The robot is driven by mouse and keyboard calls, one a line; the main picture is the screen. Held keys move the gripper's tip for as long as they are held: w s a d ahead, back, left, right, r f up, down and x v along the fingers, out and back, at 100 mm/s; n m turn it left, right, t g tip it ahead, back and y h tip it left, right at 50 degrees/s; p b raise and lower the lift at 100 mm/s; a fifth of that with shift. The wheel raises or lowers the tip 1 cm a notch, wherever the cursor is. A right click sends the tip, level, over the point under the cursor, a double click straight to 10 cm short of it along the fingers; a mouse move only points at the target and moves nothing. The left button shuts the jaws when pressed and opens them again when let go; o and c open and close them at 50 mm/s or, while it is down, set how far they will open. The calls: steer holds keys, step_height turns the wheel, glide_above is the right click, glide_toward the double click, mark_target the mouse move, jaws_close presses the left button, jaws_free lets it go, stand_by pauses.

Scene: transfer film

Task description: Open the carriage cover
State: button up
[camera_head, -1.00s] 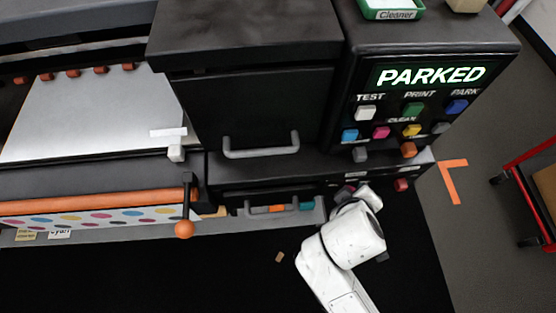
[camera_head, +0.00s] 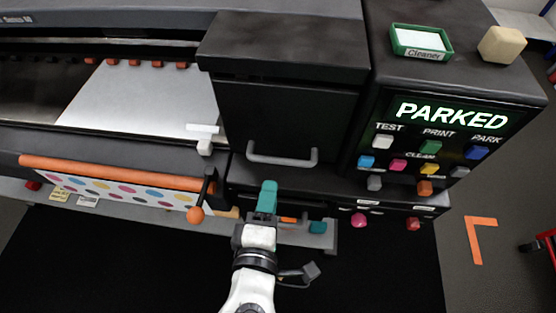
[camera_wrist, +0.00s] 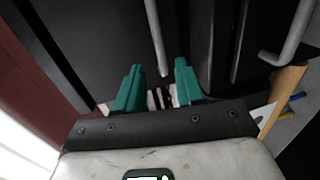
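The carriage cover (camera_head: 287,110) is a large black box front with a grey bar handle (camera_head: 284,161) along its lower edge, in the head view. It is closed. My gripper (camera_head: 268,188) has teal fingers and points up at the cover, just below the left part of the handle. In the wrist view my gripper (camera_wrist: 158,82) is open, its two fingers apart with nothing gripped. A grey bar (camera_wrist: 155,38), apparently the cover handle, runs in line with the gap between the fingers, ending near the fingertips.
A lit PARKED panel (camera_head: 451,116) with colored buttons is right of the cover. An orange-knobbed lever (camera_head: 196,214) stands left of my gripper. Below the cover is a grey tray (camera_head: 331,236) with small items. A green Cleaner tray (camera_head: 421,42) and a beige block (camera_head: 502,44) sit on top.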

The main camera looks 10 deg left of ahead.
mark_target(275, 158)
steer(key=x, duration=0.5)
steer(key=p+x, duration=0.1)
steer(key=x, duration=0.4)
steer(key=shift+w+a, duration=0.15)
steer(key=shift+w, duration=0.2)
steer(key=shift+c, duration=0.3)
jaws_close()
